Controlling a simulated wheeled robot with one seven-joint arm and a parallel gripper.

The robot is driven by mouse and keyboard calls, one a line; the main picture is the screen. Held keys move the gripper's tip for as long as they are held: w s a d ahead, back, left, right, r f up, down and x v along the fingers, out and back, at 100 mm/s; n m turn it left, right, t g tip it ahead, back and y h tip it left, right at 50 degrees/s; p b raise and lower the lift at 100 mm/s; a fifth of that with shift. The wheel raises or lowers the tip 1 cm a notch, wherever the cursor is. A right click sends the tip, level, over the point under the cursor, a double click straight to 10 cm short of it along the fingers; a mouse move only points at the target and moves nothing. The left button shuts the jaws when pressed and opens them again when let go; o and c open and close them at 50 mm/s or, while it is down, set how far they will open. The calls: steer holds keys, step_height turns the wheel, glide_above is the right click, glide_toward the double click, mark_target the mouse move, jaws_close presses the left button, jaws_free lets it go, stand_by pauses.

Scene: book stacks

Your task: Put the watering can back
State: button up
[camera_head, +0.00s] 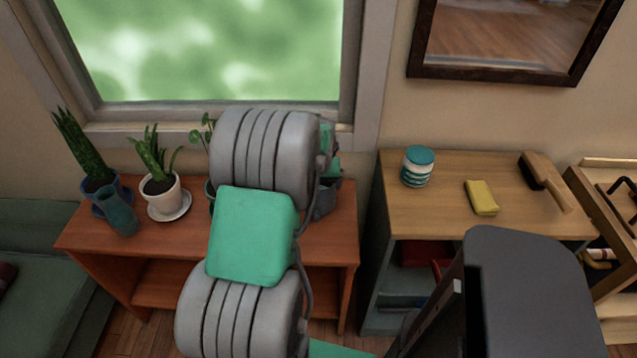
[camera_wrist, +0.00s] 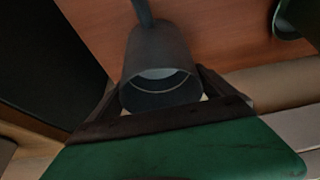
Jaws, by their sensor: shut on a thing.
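The watering can is a dark grey cylinder with a thin spout or handle; in the wrist view the can (camera_wrist: 160,50) sits between the two dark fingers of my gripper (camera_wrist: 165,92), which is shut on it. In the head view a small dark part of the can (camera_head: 325,201) shows at the right of my arm, over the right end of the reddish wooden plant shelf (camera_head: 280,295). My arm hides most of the can and the gripper there. I cannot tell whether the can touches the shelf top.
On the shelf's left stand a snake plant (camera_head: 82,150), a teal vase (camera_head: 119,212) and a white potted plant (camera_head: 163,195). Another plant (camera_head: 203,132) is mostly hidden by my arm. A light wood cabinet (camera_head: 440,210) at right bears a jar (camera_head: 417,165), a yellow sponge (camera_head: 481,197) and a brush (camera_head: 545,180).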

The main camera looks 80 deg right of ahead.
steer(key=o, duration=1.7)
steer(key=shift+o, duration=0.2)
